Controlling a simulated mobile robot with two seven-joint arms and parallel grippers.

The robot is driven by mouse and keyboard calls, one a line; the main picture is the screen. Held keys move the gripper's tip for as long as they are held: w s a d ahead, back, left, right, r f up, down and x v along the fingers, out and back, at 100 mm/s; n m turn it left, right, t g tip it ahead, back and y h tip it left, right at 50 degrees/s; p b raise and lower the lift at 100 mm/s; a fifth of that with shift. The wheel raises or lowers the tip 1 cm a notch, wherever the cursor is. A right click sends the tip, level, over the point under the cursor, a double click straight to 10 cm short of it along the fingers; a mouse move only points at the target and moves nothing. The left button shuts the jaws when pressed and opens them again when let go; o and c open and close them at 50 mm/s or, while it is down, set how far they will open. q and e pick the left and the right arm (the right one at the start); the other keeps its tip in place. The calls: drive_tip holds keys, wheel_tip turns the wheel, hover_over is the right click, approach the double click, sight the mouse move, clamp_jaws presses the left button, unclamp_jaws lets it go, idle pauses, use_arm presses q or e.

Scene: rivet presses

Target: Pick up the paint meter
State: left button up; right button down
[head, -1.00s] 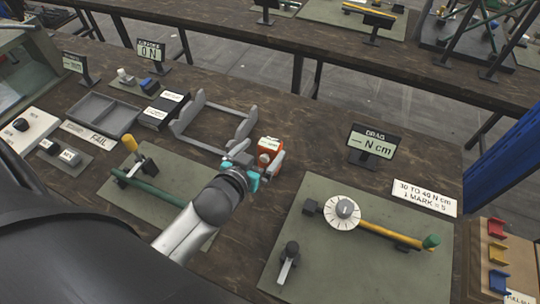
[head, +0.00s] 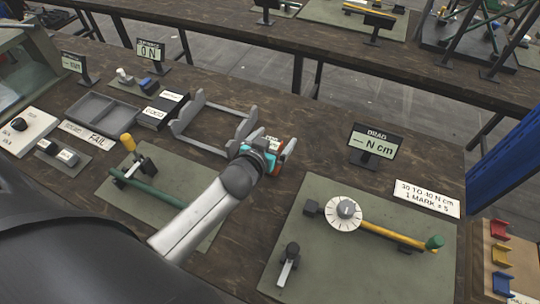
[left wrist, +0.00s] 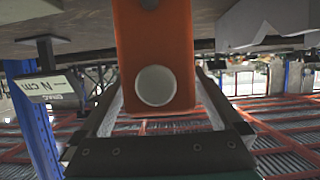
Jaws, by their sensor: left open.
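The paint meter (head: 277,143) is a small orange box with a white top label, standing on the dark wooden bench beside a grey cradle-like stand. My left gripper (head: 270,153) is at it, and my wrist hides much of it in the head view. In the left wrist view the orange meter (left wrist: 155,55), with a round white spot, fills the space between the two fingers. The fingers are open, one on each side of it. I cannot tell whether either finger touches it. My right gripper is not in view.
The grey stand (head: 195,148) is just left of the meter. A "DRAG" display (head: 374,144) stands to the right, behind a green mat (head: 330,255) with a dial and a yellow bar. Another green mat (head: 185,185) with a lever lies below my arm. Bare bench lies behind the meter.

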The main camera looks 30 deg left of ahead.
use_arm(q)
drive_tip(key=c, duration=1.5)
